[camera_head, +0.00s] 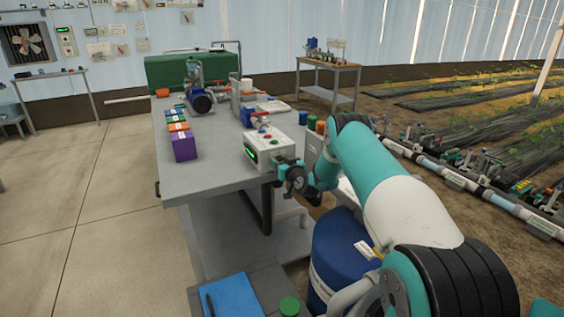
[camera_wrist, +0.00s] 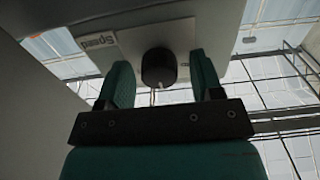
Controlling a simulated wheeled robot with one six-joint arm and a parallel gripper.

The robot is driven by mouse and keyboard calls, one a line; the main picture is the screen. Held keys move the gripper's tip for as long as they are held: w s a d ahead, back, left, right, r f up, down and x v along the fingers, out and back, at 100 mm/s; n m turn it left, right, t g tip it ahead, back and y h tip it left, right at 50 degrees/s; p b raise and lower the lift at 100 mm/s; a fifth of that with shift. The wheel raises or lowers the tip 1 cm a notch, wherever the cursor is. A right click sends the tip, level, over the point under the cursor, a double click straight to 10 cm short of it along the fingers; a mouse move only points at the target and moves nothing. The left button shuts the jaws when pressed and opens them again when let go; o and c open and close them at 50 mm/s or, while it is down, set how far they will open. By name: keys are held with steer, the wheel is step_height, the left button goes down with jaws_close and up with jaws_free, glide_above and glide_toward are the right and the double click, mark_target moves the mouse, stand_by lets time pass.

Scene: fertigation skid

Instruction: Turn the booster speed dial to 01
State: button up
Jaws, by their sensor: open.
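The booster box (camera_head: 262,143) is a white case with a green-lit display on its front, standing at the near right of the grey table. In the wrist view, the black round speed dial (camera_wrist: 158,68) stands out from a pale panel with a "Speed" label (camera_wrist: 97,40) at its left. My gripper (camera_wrist: 161,75) is open, with one green finger on each side of the dial and a visible gap to each. In the head view my gripper (camera_head: 284,168) is at the front right of the box, and hides the dial there. The dial's setting cannot be read.
The grey table (camera_head: 215,170) also holds a row of coloured boxes (camera_head: 182,145), a pump (camera_head: 201,100) and red-handled valve parts (camera_head: 260,118). A blue barrel (camera_head: 340,250) stands below my arm. The floor at the left is clear.

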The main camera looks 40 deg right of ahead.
steer(key=c, duration=0.9)
